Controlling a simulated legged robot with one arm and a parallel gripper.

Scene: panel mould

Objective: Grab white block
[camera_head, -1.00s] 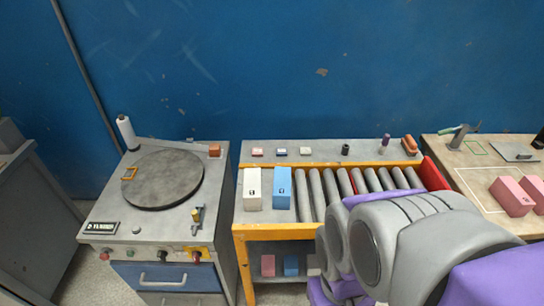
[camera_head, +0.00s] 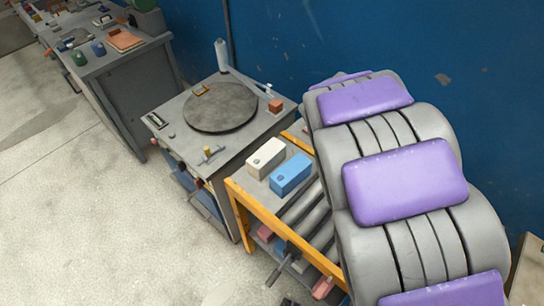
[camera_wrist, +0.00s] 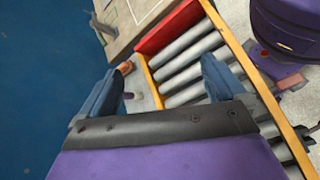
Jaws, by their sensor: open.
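In the head view, the white block (camera_head: 266,158) lies at the left end of the roller table (camera_head: 245,204), beside the blue block (camera_head: 291,175). My arm fills the right side of that view, and my gripper cannot be made out there. The white block does not show in the wrist view.
A grey cabinet with a round plate (camera_head: 221,108) stands left of the roller table. A workbench (camera_head: 118,65) is at the far left. The blue wall (camera_head: 280,40) closes the back. The floor (camera_head: 90,220) at front left is clear.

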